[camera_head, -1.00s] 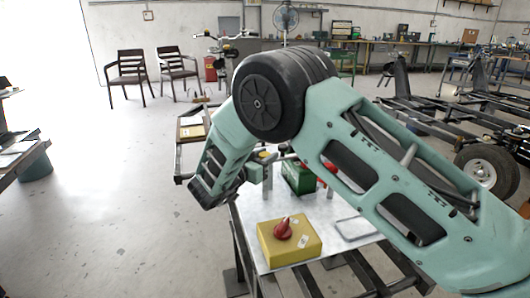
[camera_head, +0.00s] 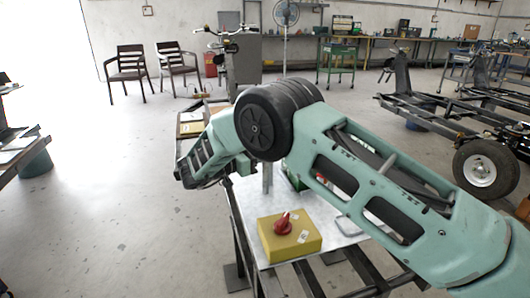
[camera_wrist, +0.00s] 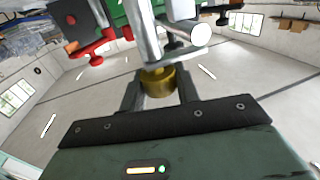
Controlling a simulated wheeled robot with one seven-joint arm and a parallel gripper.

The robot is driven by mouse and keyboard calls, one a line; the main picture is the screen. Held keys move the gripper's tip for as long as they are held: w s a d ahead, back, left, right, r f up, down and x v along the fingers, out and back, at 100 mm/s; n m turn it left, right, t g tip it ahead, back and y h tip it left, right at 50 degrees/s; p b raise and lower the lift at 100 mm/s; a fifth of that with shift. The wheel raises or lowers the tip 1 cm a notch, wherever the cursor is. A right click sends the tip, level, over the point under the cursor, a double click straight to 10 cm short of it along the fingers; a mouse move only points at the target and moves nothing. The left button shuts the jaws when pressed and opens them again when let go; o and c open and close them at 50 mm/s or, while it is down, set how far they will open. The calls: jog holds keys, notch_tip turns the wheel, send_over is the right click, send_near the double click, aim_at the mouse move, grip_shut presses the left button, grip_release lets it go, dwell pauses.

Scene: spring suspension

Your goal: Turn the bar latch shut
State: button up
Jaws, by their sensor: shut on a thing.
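In the wrist view my gripper (camera_wrist: 158,92) has its two dark fingers on either side of a short brass-coloured cylinder (camera_wrist: 158,80), shut on it. The cylinder sits at the end of a grey metal bar (camera_wrist: 146,35), which looks like part of the bar latch. A second, light round bar end (camera_wrist: 200,36) sticks out beside it. In the head view my arm hides my fingers and most of the latch. A grey upright post (camera_head: 267,178) shows just below the arm. I cannot tell how far the latch is turned.
A yellow box with a red knob (camera_head: 283,223) stands at the front of the metal table (camera_head: 252,213). A green box (camera_head: 296,181) is partly hidden behind my arm. Red handled parts (camera_wrist: 88,48) are close by at the left in the wrist view.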

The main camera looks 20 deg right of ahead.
jog(key=shift+r, duration=0.1)
jog(key=o, duration=1)
jog(key=shift+c, duration=0.2)
jog(key=v, duration=1.7)
jog(key=shift+a, duration=0.2)
jog(key=shift+w, duration=0.1)
